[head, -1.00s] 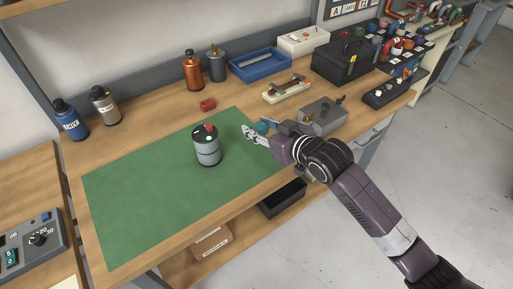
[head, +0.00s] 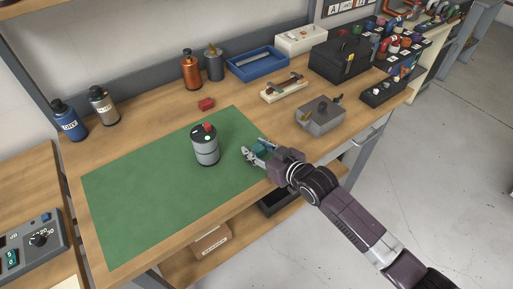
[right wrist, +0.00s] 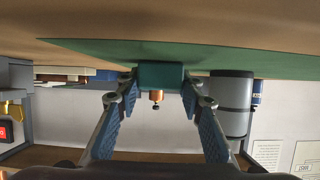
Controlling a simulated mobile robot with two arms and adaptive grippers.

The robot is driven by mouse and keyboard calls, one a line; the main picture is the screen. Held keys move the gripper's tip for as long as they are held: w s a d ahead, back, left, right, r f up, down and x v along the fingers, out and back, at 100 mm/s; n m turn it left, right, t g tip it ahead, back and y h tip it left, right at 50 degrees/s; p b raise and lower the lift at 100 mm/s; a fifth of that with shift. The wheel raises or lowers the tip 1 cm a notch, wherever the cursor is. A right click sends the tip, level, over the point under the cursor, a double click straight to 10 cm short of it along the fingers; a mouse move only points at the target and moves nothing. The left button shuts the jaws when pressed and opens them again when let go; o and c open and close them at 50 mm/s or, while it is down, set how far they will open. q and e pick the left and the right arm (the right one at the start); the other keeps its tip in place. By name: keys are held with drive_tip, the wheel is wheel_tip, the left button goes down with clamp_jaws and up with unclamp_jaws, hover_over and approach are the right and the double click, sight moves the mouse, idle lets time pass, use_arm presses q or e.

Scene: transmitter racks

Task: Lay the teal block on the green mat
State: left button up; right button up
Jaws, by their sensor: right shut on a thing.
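The teal block (head: 261,149) is between the fingers of my right gripper (head: 257,150), at the right end of the green mat (head: 140,190). In the right wrist view, the teal block (right wrist: 161,75) is between both fingertips of my right gripper (right wrist: 160,82). That view looks upside down, with the green mat (right wrist: 100,50) along the top, and the block's edge overlaps the mat. I cannot tell whether the block touches the mat. My left gripper is not in view.
A grey canister (head: 206,150) with a black and red top stands on the mat, left of my gripper. A red block (head: 206,104) lies behind the mat. A grey metal box (head: 320,117) stands right of it. The mat's left half is clear.

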drive_tip(key=o, duration=1.1)
drive_tip(key=shift+f, duration=0.15)
drive_tip(key=shift+o, duration=0.2)
drive_tip(key=shift+r, duration=0.3)
drive_tip(key=shift+s+d, duration=0.15)
drive_tip(key=shift+s, duration=0.05)
drive_tip(key=b+v, duration=0.1)
drive_tip(key=v, duration=1)
drive_tip(key=shift+s+d+r, duration=0.1)
drive_tip(key=shift+s+r, duration=0.05)
drive_tip(key=shift+s, duration=0.05)
